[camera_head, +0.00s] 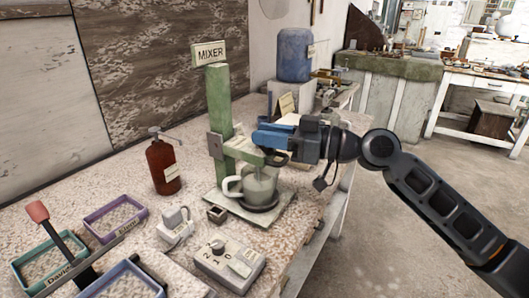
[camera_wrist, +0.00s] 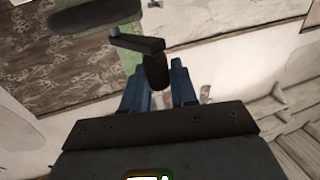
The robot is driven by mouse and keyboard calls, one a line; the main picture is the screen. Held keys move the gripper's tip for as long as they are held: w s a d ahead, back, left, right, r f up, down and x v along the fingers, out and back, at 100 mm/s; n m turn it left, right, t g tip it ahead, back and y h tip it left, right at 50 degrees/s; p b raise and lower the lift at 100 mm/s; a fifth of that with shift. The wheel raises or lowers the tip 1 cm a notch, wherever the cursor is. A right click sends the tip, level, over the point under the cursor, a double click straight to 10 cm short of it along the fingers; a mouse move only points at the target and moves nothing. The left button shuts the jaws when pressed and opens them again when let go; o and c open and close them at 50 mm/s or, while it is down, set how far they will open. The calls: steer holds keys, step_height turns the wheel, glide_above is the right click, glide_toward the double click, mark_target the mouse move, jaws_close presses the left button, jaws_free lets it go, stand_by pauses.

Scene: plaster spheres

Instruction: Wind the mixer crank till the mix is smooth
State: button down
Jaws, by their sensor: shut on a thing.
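The mixer (camera_head: 219,110) is a green post with a "MIXER" sign, standing on a pale base plate on the speckled worktop. A pale jug (camera_head: 258,186) with a side handle stands under its green arm. The crank (camera_head: 275,158) is dark and mostly hidden behind my gripper in the head view. In the wrist view the crank (camera_wrist: 138,42) is a dark bar with a brown knob at its end. My gripper (camera_head: 262,138) has blue fingers, shut on the crank knob (camera_wrist: 156,70), which sits between them. The mix inside the jug is not clear to see.
A red-brown pump bottle (camera_head: 161,164) stands left of the mixer. A grey control box (camera_head: 229,263) with a dial and a small pale device (camera_head: 175,226) stand in front. Trays (camera_head: 115,217) lie at the left. A blue container (camera_head: 294,54) stands behind.

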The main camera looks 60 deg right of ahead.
steer(key=n+y+b, duration=0.1)
steer(key=d+n+g+y+b, duration=0.1)
steer(key=shift+s+f+y, duration=0.1)
steer(key=shift+f+y, duration=0.25)
steer(key=shift+y, duration=0.05)
steer(key=shift+s+d+r+n+g+y+b, duration=0.1)
steer(key=shift+d+n+g+y+b, duration=0.15)
steer(key=shift+n+g+y, duration=0.35)
steer(key=shift+s+d+n+g+y+b, duration=0.15)
steer(key=shift+n+g+y+b, duration=0.2)
steer(key=shift+y, duration=0.45)
steer(key=c, duration=1)
jaws_free()
steer(key=shift+r, duration=0.1)
steer(key=shift+d, duration=0.1)
steer(key=shift+v, duration=3.8)
